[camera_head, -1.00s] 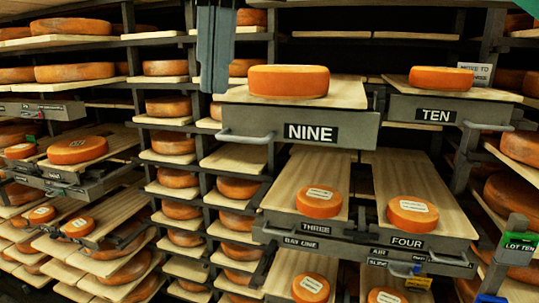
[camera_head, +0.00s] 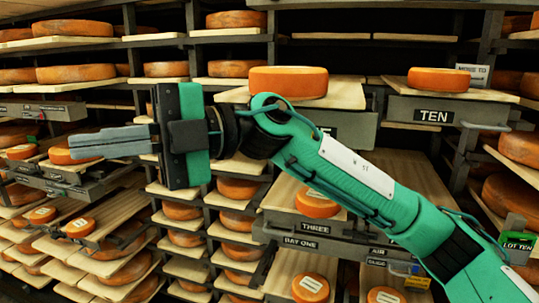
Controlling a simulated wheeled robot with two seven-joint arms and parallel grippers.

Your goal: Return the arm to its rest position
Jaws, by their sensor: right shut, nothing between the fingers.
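My right arm, green with a white panel (camera_head: 357,167), comes in from the lower right and reaches up and left across the view. Its right gripper (camera_head: 80,147) points left, with its grey fingers shut and empty. The fingers appear in front of the left-hand cheese shelves; the picture does not show how far apart they are from them. The arm hides the FOUR drawer's cheese and most of the NINE label. My left gripper is not in view.
A large orange cheese wheel (camera_head: 288,82) sits on the upper middle board, and another (camera_head: 440,79) sits on drawer TEN (camera_head: 433,108). A smaller wheel (camera_head: 317,203) lies on drawer THREE. Racks with several wheels fill the left, and more shelves stand at the right edge.

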